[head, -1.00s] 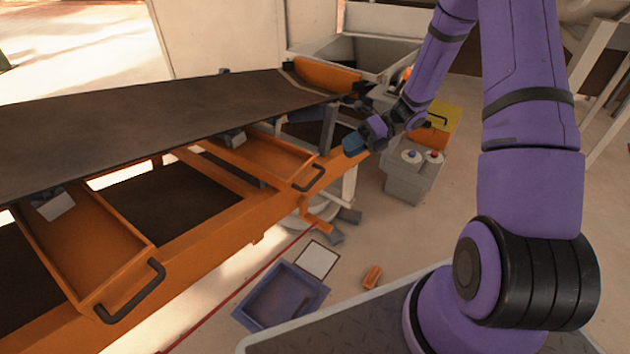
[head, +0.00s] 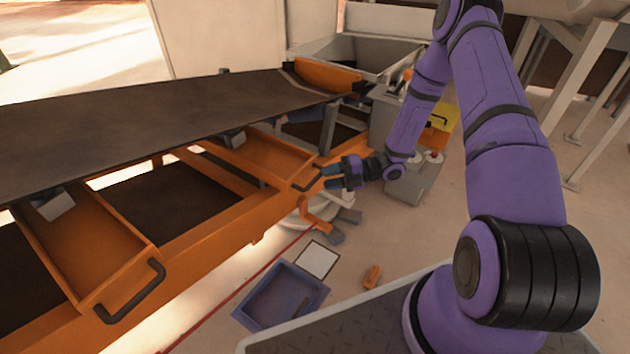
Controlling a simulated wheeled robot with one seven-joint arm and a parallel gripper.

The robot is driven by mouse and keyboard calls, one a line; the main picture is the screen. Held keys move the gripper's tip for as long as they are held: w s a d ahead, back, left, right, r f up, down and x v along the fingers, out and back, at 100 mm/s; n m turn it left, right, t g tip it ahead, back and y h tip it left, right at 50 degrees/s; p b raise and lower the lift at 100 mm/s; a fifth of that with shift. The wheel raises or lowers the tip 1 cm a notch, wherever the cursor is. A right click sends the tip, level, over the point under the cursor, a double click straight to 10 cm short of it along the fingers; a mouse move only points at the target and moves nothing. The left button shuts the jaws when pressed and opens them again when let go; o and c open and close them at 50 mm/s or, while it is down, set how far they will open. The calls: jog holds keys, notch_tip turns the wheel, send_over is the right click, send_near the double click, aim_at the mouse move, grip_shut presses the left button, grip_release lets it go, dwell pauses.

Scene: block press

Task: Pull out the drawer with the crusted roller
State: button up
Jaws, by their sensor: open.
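Two orange drawers hang under the conveyor. The left drawer (head: 85,245) has a black handle (head: 132,297) and stands out at the near left. The middle drawer (head: 265,155) also stands out, and its dark handle (head: 307,181) is at its right front. I cannot make out a crusted roller in either drawer; the belt covers their back parts. My gripper (head: 328,177) is open and empty, pointing left, just right of the middle drawer's handle. I cannot tell whether its fingers touch the handle.
The dark conveyor belt (head: 150,130) runs above the drawers. A grey support post (head: 328,128) stands behind my gripper. A purple-grey tray (head: 280,293), a white square (head: 316,260) and an orange block (head: 372,276) lie on the floor.

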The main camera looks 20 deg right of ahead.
aim_at(315, 179)
jog(key=shift+x, duration=2.3)
grip_shut()
